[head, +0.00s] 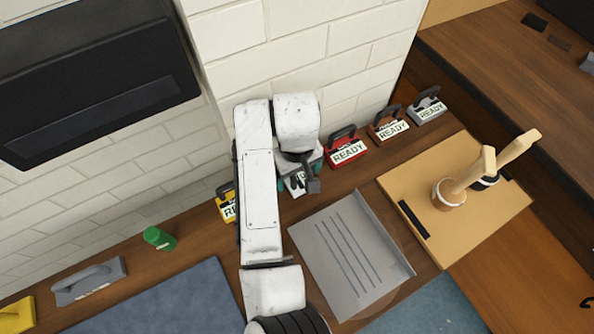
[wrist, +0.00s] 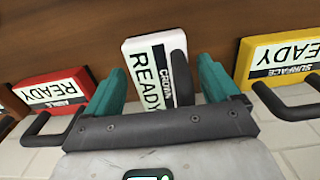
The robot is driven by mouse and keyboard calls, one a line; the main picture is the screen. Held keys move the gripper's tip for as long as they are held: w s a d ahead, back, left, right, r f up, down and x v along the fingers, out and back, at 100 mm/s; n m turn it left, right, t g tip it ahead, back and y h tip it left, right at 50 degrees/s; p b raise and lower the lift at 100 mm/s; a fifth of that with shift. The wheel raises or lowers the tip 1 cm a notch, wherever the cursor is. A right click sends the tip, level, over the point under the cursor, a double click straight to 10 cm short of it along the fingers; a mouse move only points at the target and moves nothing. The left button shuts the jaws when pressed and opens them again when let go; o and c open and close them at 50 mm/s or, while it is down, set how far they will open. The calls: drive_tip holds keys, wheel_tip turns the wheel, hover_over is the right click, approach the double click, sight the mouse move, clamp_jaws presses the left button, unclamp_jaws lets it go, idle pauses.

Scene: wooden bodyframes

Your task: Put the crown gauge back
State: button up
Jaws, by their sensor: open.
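The crown gauge (wrist: 148,72) is a white block with a "READY" and "CROWN" label and a dark upright handle. It stands in the row along the wall, between the yellow and red gauges. My gripper (wrist: 162,80) is open, with one teal finger on each side of the handle. I cannot tell whether either finger touches it. In the head view my gripper (head: 301,176) hides much of the crown gauge (head: 297,187); only part of its white face and label shows.
A red gauge (head: 346,153) and a yellow gauge (head: 226,210) stand close on either side. Brown (head: 388,130) and grey (head: 426,110) gauges are farther right.

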sight(297, 176)
wheel_tip(297, 176, up, 12)
drive_tip(key=p, duration=0.1)
drive_tip(key=shift+p, duration=0.3)
drive_tip(key=shift+r, duration=0.1)
idle(0.5)
